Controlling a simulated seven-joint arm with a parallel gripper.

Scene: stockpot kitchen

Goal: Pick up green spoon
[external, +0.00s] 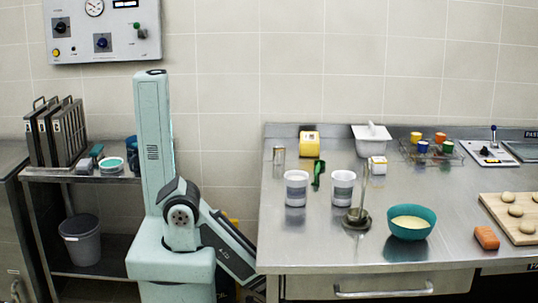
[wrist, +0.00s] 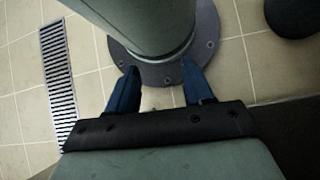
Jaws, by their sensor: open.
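A green spoon-like item (external: 318,174) is on the steel table, behind and between two white tubs. It is small in the external view, and its exact shape is hard to make out. My gripper (wrist: 159,70) is open and empty in the wrist view, its two blue fingers apart over the tiled floor. In the external view my arm hangs folded down to the left of the table, and its gripper end is hidden. The green item does not show in the wrist view.
Two white tubs (external: 296,189) (external: 343,188) stand in front of the green item. A yellow item (external: 309,144) is behind it and a metal can (external: 279,160) to its left. A teal bowl (external: 411,222) and a cutting board (external: 515,218) are to the right.

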